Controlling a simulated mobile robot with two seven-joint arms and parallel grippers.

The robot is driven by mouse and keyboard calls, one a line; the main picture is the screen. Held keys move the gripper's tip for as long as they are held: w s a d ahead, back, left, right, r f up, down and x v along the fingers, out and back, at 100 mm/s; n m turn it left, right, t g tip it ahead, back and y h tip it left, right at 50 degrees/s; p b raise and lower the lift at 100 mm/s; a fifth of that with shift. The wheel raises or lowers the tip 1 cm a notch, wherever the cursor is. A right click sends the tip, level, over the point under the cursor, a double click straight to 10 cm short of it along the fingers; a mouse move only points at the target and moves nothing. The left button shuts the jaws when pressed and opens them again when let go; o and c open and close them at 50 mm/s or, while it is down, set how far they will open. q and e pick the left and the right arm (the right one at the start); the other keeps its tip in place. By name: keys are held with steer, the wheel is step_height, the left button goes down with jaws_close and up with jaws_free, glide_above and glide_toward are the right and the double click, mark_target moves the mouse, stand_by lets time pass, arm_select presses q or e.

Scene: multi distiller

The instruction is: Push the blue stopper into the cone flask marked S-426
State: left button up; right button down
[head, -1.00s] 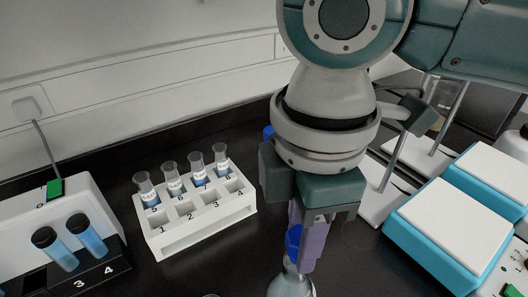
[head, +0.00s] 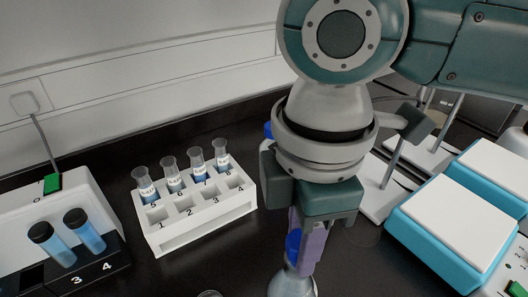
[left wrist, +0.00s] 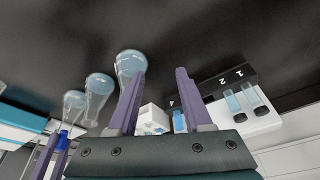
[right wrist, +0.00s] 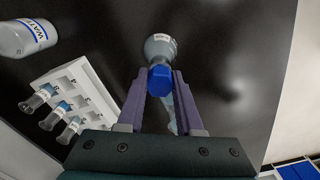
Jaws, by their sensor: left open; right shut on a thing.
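The blue stopper (head: 293,243) is between the purple fingers of my right gripper (head: 304,262), which is shut on it. It also shows in the right wrist view (right wrist: 160,80). A clear cone flask (head: 292,284) stands directly below, its neck at the stopper; how deep the stopper sits cannot be told. The flask shows beyond the stopper in the right wrist view (right wrist: 160,46); its label is too small to read. My left gripper (left wrist: 158,78) is open and empty in the left wrist view, outside the head view. Several clear flasks, one of them here (left wrist: 130,65), show beside it.
A white rack (head: 205,222) with several small flasks stands left of my right gripper. A black tube block (head: 95,268) with blue tubes is at far left. A blue and white hotplate device (head: 455,225) is at right. A bottle marked WAT (right wrist: 28,38) shows in the right wrist view.

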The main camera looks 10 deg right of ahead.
steer(key=shift+c, duration=2.4)
jaws_free()
steer(key=shift+f, duration=0.1)
step_height(320, 180, up, 10)
steer(key=shift+r+p, duration=0.1)
steer(key=shift+p, duration=0.4)
steer(key=shift+a, duration=0.1)
